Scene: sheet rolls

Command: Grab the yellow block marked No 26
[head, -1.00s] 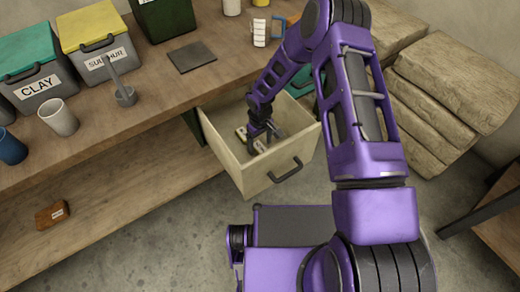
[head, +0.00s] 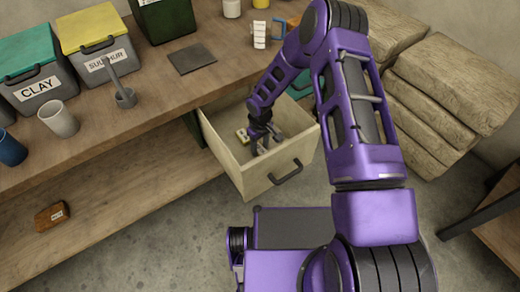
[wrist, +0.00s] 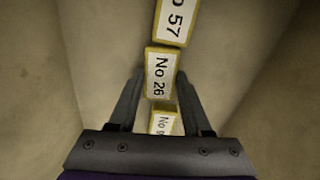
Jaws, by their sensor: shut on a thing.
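The yellow block marked No 26 (wrist: 159,75) lies between the two fingers of my gripper (wrist: 160,85) in the wrist view, its white label facing up. My gripper is shut on it. In the head view my gripper (head: 264,143) is down inside the open drawer (head: 280,165), and the No 26 block is hard to make out there.
A yellow block marked 57 (wrist: 175,20) is just beyond the No 26 block. Another yellow block (wrist: 163,121), its label partly hidden, is on the near side, close to my gripper's body. The drawer walls stand close around.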

